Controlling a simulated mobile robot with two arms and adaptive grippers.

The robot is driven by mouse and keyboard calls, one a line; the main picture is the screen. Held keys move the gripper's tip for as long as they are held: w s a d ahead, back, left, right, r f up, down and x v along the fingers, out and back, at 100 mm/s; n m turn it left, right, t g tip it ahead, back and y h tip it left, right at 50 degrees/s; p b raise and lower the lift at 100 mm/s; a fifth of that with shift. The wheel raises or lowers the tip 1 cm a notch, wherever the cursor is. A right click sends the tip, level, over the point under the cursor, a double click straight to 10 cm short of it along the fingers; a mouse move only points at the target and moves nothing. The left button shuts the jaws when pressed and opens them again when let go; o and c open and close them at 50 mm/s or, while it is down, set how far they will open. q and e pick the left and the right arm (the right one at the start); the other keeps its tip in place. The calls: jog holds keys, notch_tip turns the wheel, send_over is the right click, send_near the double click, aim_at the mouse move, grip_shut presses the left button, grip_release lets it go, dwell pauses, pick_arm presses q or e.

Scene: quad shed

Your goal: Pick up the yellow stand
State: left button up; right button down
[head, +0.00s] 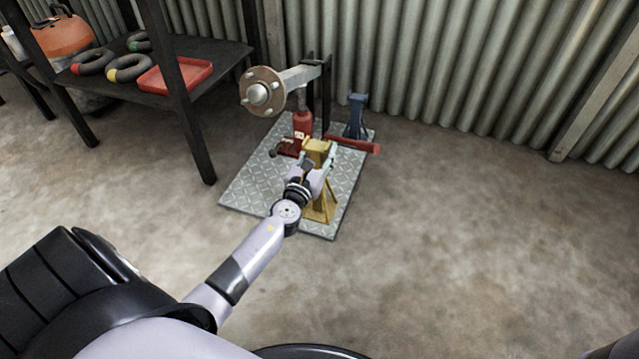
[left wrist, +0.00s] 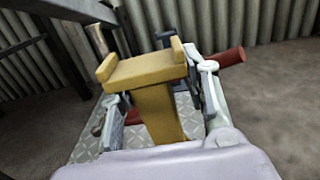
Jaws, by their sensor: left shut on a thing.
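The yellow stand (head: 318,205) is upright at the front of a metal tread plate (head: 240,196) on the floor. Its saddle-shaped top and post show in the left wrist view (left wrist: 150,75). My left gripper (head: 318,162) reaches it from the near side and is shut on its upper post, just under the top. In the left wrist view the two fingers (left wrist: 160,108) are on either side of the post. The stand's lower part is partly hidden by my arm in the head view. My right gripper is not in view.
Behind the stand are a red jack (head: 302,122) with a red handle (head: 352,143), a blue stand (head: 356,115) and a hub with a round flange (head: 262,92). A dark shelf (head: 215,55) with a red tray (head: 176,76) stands left. The floor at right is clear.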

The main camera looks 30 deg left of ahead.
pick_arm(q)
grip_shut()
jog(key=shift+a+f, duration=0.1)
jog(key=shift+r, duration=0.2)
dwell(0.3)
jog(key=shift+r, duration=0.1)
